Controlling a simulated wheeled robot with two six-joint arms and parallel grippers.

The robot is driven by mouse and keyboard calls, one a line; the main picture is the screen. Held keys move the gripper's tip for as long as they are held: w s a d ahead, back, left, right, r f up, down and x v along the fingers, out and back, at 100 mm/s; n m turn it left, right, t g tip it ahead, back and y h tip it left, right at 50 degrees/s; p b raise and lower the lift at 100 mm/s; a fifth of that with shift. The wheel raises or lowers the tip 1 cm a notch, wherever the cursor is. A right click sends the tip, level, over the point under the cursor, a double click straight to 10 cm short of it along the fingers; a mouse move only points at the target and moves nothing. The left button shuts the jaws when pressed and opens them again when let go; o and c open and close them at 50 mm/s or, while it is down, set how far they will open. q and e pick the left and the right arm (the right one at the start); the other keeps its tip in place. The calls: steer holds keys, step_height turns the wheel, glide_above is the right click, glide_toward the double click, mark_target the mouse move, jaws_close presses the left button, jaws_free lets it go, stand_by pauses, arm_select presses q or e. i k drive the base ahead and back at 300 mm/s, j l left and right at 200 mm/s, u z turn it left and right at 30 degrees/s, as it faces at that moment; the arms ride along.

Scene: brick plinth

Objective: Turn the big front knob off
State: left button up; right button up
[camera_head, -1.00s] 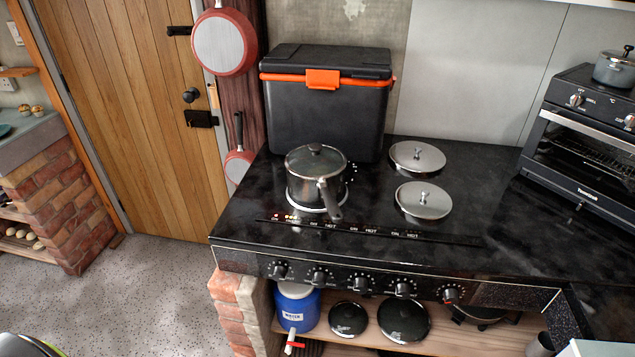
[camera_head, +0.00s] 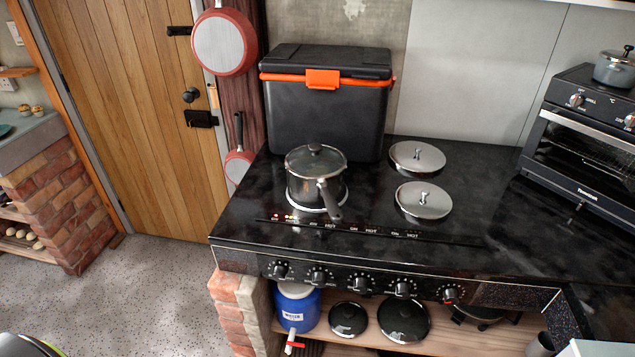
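A row of several black knobs runs along the front panel (camera_head: 340,281) of the black cooktop (camera_head: 300,236). The leftmost knob (camera_head: 279,270) is followed to the right by a second knob (camera_head: 319,277), a third (camera_head: 361,284) and a fourth (camera_head: 403,288). The rightmost knob (camera_head: 451,294) has a red mark. I cannot tell which is the big one, and their settings are too small to read. Small red and orange lights (camera_head: 289,217) glow at the left of the indicator strip. Neither of my grippers is in view.
A lidded pot (camera_head: 315,184) stands on the left burner, its handle pointing to the front. Two metal lids (camera_head: 424,201) cover burners to its right. A black box (camera_head: 325,115) stands behind. A blue container (camera_head: 296,309) and pans (camera_head: 403,319) sit on the shelf below the knobs.

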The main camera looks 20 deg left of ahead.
mark_target(279, 273)
steer(key=u, duration=1.05)
